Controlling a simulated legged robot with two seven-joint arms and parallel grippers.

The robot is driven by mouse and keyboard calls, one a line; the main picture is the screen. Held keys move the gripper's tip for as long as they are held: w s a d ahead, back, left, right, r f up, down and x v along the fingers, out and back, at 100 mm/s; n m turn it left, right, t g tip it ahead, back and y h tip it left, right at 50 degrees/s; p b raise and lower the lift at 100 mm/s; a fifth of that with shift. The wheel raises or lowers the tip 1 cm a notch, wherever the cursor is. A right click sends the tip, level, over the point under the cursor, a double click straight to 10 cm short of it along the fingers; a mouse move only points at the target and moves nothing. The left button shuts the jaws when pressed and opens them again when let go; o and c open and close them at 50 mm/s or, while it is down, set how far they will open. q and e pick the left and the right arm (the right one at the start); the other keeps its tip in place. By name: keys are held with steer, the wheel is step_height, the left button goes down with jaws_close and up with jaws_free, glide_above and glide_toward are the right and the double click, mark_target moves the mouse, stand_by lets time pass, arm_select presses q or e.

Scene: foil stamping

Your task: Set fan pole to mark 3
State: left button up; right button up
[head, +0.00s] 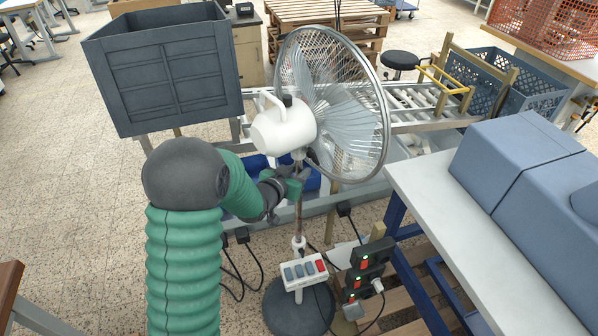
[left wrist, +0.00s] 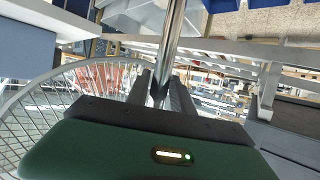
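The standing fan has a white motor housing (head: 283,126), a round wire cage (head: 338,105) and a thin metal pole (head: 298,216) rising from a dark round base (head: 299,308). My left gripper (head: 291,188) is at the upper part of the pole, just below the fan head. In the left wrist view the shiny pole (left wrist: 171,40) passes between the two dark fingers (left wrist: 163,88), which look closed against it. A white collar (head: 299,245) sits lower on the pole, above a control box with grey buttons and a red one (head: 305,272). No numbered marks are legible. My right gripper is out of view.
A grey bin (head: 165,70) stands at the left. A roller conveyor (head: 410,100) lies behind the fan. A light table (head: 475,215) with blue-grey boxes is close on the right. A dark power strip (head: 368,265) and cables are beside the base.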

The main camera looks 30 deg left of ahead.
arm_select(q)
steer(key=shift+o, duration=1.2)
steer(key=shift+f, duration=0.1)
steer(key=b+v, duration=0.7)
steer(key=v, duration=0.9)
steer(key=shift+s, duration=0.35)
steer(key=shift+a, duration=0.15)
steer(key=shift+w, duration=0.1)
